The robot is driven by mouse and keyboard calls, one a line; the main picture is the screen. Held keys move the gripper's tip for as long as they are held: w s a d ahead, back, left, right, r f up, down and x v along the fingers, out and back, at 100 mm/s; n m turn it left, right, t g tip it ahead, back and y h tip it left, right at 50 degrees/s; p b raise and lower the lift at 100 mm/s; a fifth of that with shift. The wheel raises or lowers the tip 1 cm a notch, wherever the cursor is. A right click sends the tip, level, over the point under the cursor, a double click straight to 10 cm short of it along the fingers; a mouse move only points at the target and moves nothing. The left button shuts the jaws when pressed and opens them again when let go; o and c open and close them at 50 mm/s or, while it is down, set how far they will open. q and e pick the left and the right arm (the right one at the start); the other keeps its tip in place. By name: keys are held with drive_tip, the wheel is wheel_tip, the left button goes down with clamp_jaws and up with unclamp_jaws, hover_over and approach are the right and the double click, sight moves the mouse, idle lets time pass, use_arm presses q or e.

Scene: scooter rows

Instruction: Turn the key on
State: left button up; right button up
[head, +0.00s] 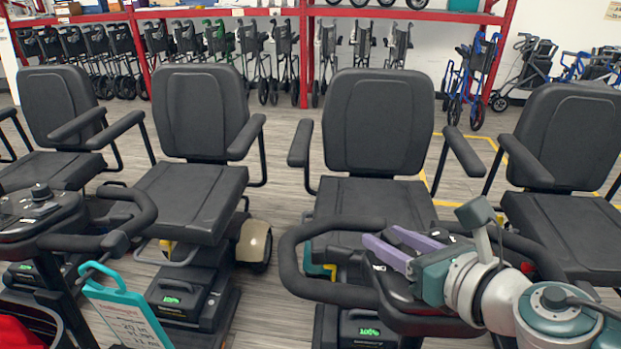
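My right gripper (382,237) reaches in from the lower right, over the handlebar console of the scooter in the middle right. Its two purple fingers are apart with a gap between them, and I see nothing held. The scooter's black loop handlebar (291,262) curves around the left of the console. The console (392,300) is mostly hidden by the gripper and its wrist. I cannot make out a key; it may be hidden behind the gripper. A red spot (527,267) shows at the right of the console. My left gripper is not in view.
A scooter with a black seat (190,200) stands to the left, with its own handlebar (100,240) in front. Another seat (570,225) is at the right. A teal-framed sign (125,305) stands lower left. Rollators line a red rack (304,60) behind.

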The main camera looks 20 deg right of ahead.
clamp_jaws()
idle(0.3)
